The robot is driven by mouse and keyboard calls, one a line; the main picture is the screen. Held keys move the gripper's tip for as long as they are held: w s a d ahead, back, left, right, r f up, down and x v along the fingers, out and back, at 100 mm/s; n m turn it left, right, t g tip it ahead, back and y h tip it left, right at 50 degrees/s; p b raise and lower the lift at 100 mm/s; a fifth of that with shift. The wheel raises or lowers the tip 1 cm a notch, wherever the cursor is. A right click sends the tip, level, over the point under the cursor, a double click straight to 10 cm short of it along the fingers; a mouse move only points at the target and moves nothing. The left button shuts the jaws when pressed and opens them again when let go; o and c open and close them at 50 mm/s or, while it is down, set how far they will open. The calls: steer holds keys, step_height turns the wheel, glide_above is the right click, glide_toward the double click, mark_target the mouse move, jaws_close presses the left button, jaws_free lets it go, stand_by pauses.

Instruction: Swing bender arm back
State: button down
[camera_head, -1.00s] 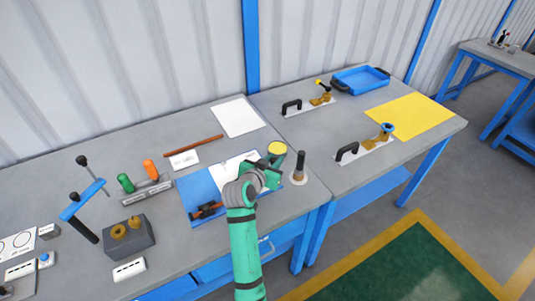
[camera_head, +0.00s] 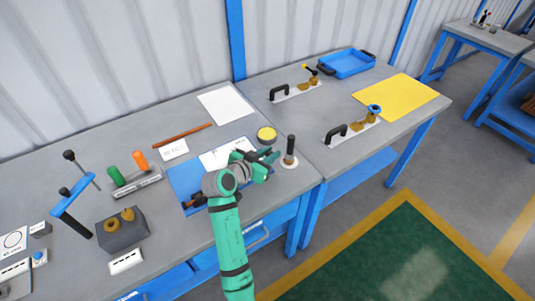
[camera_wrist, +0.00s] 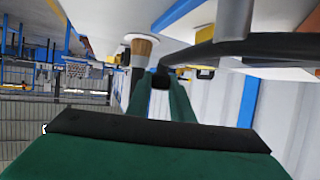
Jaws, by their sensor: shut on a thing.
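My gripper (camera_head: 268,158) is over the front part of the near bench, between the blue mat and a dark-topped post. In the wrist view its green fingers (camera_wrist: 161,88) are closed at the end of a dark curved bar (camera_wrist: 250,46), which runs off to the right past a grey metal cylinder. I take this bar for the bender arm, but cannot be sure. In the head view my arm and gripper hide most of it. The post (camera_head: 290,152) stands upright on a pale round base, just right of my gripper.
A yellow-topped disc (camera_head: 267,134) lies just behind my gripper. The blue mat (camera_head: 183,178) holds a white sheet (camera_head: 222,156). A brown rod (camera_head: 182,137) lies behind. Black-handled tools (camera_head: 352,128) and a blue tray (camera_head: 347,64) are on the right bench.

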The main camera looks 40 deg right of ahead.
steer(key=shift+s+f, duration=0.1)
steer(key=shift+f, duration=0.05)
steer(key=c, duration=1.6)
jaws_free()
steer(key=shift+o, duration=0.2)
steer(key=shift+a, duration=0.1)
steer(key=v, duration=1)
steer(key=shift+a+r, duration=0.3)
steer(key=shift+a, duration=0.05)
